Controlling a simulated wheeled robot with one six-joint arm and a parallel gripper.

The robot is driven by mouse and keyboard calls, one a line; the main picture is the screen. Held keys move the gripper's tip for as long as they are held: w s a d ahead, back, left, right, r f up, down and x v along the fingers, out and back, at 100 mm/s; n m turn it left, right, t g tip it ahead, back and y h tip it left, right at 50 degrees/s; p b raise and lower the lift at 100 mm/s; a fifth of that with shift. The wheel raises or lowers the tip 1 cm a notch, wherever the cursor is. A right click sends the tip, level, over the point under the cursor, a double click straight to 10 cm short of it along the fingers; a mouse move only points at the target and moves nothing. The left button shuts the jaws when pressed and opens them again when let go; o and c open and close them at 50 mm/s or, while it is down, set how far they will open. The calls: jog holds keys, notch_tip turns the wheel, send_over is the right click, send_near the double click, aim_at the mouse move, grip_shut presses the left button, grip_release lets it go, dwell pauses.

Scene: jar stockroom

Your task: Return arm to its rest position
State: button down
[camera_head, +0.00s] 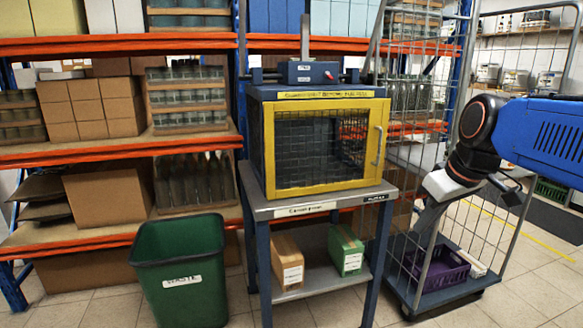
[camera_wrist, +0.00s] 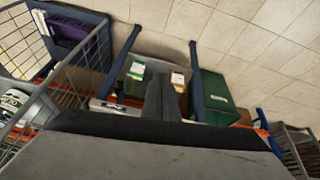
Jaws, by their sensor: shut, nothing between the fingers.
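My gripper (camera_wrist: 161,84) shows in the wrist view with its two dark fingers together and nothing between them. In the head view my blue arm (camera_head: 545,135) reaches in from the right, and its black wrist is bent downward in front of the wire roll cage (camera_head: 508,150). The fingertips are hard to make out in that view. The wrist view is turned over, with floor tiles at the top.
A metal table (camera_head: 320,202) carries a blue cabinet with a shut yellow mesh door (camera_head: 270,150). A green waste bin (camera_head: 180,255) stands left of it. Shelves (camera_head: 115,147) hold cartons and jars. A purple crate (camera_head: 437,270) sits in the roll cage. Floor is free in front.

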jog(key=s+f+m+h, duration=0.1)
jog(key=s+f+m, duration=0.3)
jog(key=s+f, duration=1.1)
jog(key=shift+s+d+f+m, duration=0.25)
jog(key=shift+s+f+m, duration=0.05)
jog(key=shift+s+m, duration=0.15)
